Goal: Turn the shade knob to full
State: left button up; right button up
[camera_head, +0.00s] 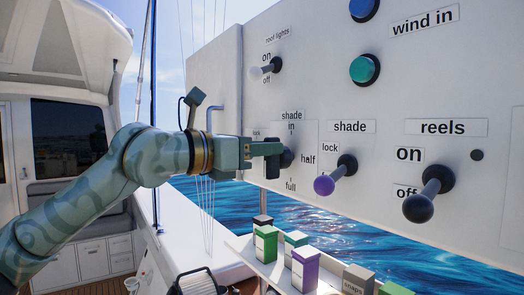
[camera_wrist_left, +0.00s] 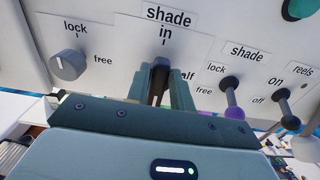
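The dark shade knob (camera_wrist_left: 161,66) sits on the white panel below the labels "shade" and "in", with "half" to its right. In the head view the shade knob (camera_head: 287,158) is partly covered by my gripper, and "full" reads below it. My left gripper (camera_head: 272,150) reaches it from the left. In the left wrist view the fingers of my left gripper (camera_wrist_left: 163,82) stand on both sides of the knob, a gap between them. Whether they press on it I cannot tell. The knob's pointing direction is hidden. My right gripper is not in view.
A purple-tipped shade lock lever (camera_head: 336,176) and the reels lever (camera_head: 428,194) stick out right of the knob. A grey lock knob (camera_wrist_left: 68,65) is to its left. The roof lights switch (camera_head: 266,69) is above. Several small boxes (camera_head: 305,268) stand on a ledge below.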

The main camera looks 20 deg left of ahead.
pick_arm(q)
jog(key=shift+o, duration=1.2)
jog(key=b+v, duration=0.5)
jog(key=v, duration=1.1)
jog(key=shift+s+a, duration=0.1)
jog(key=shift+s, duration=0.05)
